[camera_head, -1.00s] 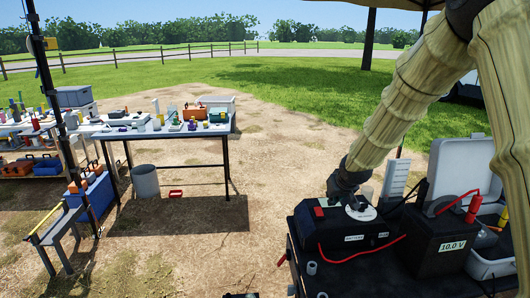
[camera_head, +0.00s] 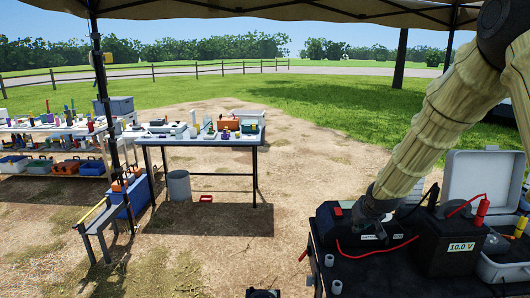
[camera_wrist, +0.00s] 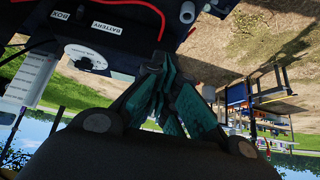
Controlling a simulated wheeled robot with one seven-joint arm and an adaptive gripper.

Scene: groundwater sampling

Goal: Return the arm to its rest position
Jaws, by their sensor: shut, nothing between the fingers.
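My arm, in a tan ribbed sleeve (camera_head: 440,120), comes down from the upper right in the head view. Its dark end is in front of the black battery box (camera_head: 347,238) and hides part of its top. In the wrist view my gripper (camera_wrist: 158,62) has its teal fingers drawn together, with nothing held. The BATTERY BOX label (camera_wrist: 85,20) and a white round dial (camera_wrist: 85,57) show to the left of the fingers there. I cannot tell how far the fingertips are from the box.
A black 10.0 V battery (camera_head: 447,258) with red leads stands right of the box, by an open grey case (camera_head: 478,178). A white-topped table (camera_head: 190,139) with tools is further back left. A canopy post (camera_head: 103,90) stands at left. Bare ground lies between.

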